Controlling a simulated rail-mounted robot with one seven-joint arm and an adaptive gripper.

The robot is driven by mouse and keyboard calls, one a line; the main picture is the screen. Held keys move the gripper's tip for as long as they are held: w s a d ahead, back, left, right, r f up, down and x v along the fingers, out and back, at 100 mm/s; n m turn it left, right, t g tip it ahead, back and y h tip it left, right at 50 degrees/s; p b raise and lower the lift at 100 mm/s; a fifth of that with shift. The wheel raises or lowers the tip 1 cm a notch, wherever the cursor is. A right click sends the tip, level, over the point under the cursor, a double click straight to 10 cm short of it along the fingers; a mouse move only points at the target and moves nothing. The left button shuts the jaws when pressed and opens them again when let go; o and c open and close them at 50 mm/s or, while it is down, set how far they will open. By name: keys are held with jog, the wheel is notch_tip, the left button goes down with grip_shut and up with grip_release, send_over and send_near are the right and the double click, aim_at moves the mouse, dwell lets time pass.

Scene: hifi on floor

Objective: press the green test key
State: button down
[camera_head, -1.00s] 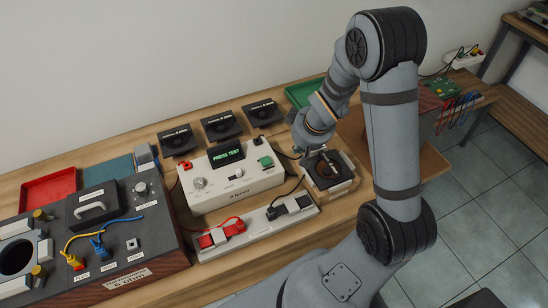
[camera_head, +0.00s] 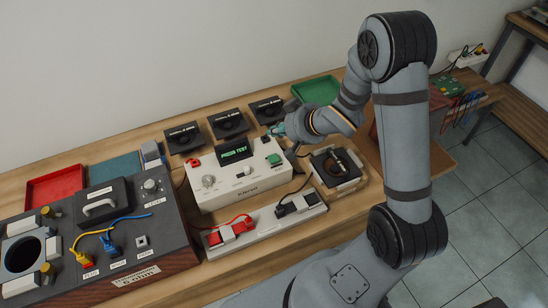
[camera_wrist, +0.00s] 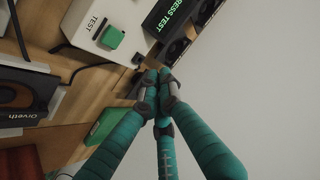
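The green test key (camera_head: 275,160) is a square button on the top right of the white tester (camera_head: 215,188). It also shows in the wrist view (camera_wrist: 112,37), beside the word TEST. The tester's display (camera_head: 234,151) reads PRESS TEST in green. My gripper (camera_head: 276,129) has teal fingers and is just behind the tester's right end, apart from the key. In the wrist view its fingertips (camera_wrist: 162,74) meet with nothing between them, below and right of the key.
Black speaker-like units (camera_head: 228,124) stand in a row behind the tester. A dark block with a copper ring (camera_head: 338,163) lies to its right. A white strip with red and black clips (camera_head: 240,237) lies in front. A green tray (camera_head: 316,89) is at the back.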

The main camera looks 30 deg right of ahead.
aim_at(275, 159)
jog(key=shift+f+b, duration=3.75)
jog(key=shift+f, duration=0.6)
jog(key=shift+f+b, duration=0.45)
jog(key=shift+b, duration=0.1)
jog(key=shift+f+b, duration=0.55)
jog(key=shift+r+p, duration=0.8)
jog(key=shift+r, duration=0.2)
notch_tip(275, 159, up, 5)
jog(key=p, duration=0.4)
